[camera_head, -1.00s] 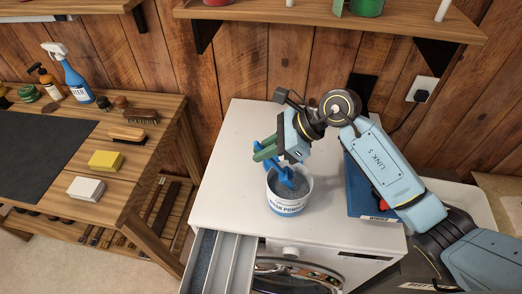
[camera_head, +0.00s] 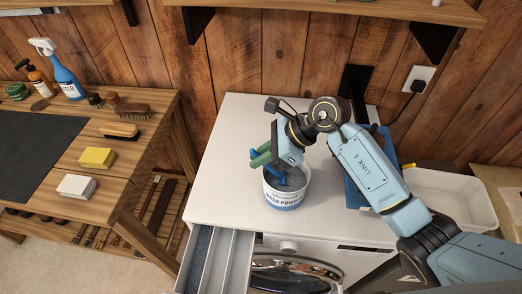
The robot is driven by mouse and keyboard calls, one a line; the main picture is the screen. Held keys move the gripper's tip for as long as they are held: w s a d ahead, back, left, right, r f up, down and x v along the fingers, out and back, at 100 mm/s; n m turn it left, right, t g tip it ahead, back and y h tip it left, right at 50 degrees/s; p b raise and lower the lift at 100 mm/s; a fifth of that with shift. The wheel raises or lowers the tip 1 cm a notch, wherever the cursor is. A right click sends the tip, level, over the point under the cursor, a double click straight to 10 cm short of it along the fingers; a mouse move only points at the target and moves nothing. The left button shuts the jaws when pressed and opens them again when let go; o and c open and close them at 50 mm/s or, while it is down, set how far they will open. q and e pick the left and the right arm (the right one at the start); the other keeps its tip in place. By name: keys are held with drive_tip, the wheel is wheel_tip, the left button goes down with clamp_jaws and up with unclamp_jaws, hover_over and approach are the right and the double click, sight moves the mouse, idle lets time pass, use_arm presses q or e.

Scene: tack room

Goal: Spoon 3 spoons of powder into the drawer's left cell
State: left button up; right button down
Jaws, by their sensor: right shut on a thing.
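The white tub of wash powder (camera_head: 284,200) stands upright on top of the white washing machine, with blue-grey powder inside. My right gripper (camera_head: 262,158), with green fingers, is shut on a blue spoon (camera_head: 256,155) at the tub's left rim. The spoon's lower end reaches down into the tub. Its bowl is largely hidden by the gripper and tub wall, so I cannot tell how full it is. The drawer (camera_head: 221,262) is pulled out at the machine's front left. Its left cell (camera_head: 197,257) shows a speckled blue-grey surface. My left gripper is out of view.
The washing machine top (camera_head: 225,190) is clear left of the tub. A blue item (camera_head: 355,190) lies behind my right arm, with a white bin (camera_head: 450,190) beyond. A wooden bench (camera_head: 150,160) with brushes and bottles stands left. A shelf (camera_head: 300,8) hangs above.

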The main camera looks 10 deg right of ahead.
drive_tip(key=shift+a+f+h+p, duration=0.2)
drive_tip(key=shift+f+h+p, duration=0.05)
drive_tip(key=shift+h+p, duration=0.55)
drive_tip(key=a+h+p, duration=0.2)
drive_tip(key=h, duration=0.1)
drive_tip(key=shift+w+g, duration=0.3)
drive_tip(key=shift+g, duration=0.1)
drive_tip(key=shift+w+a+r+g+h+p, duration=0.15)
drive_tip(key=shift+a+r+h+p, duration=0.5)
drive_tip(key=shift+h, duration=0.55)
drive_tip(key=shift+a+r+g+h+p, duration=0.15)
drive_tip(key=shift+a+r+h+p, duration=0.15)
drive_tip(key=shift+a+r+h, duration=0.7)
drive_tip(key=shift+d+f, duration=0.2)
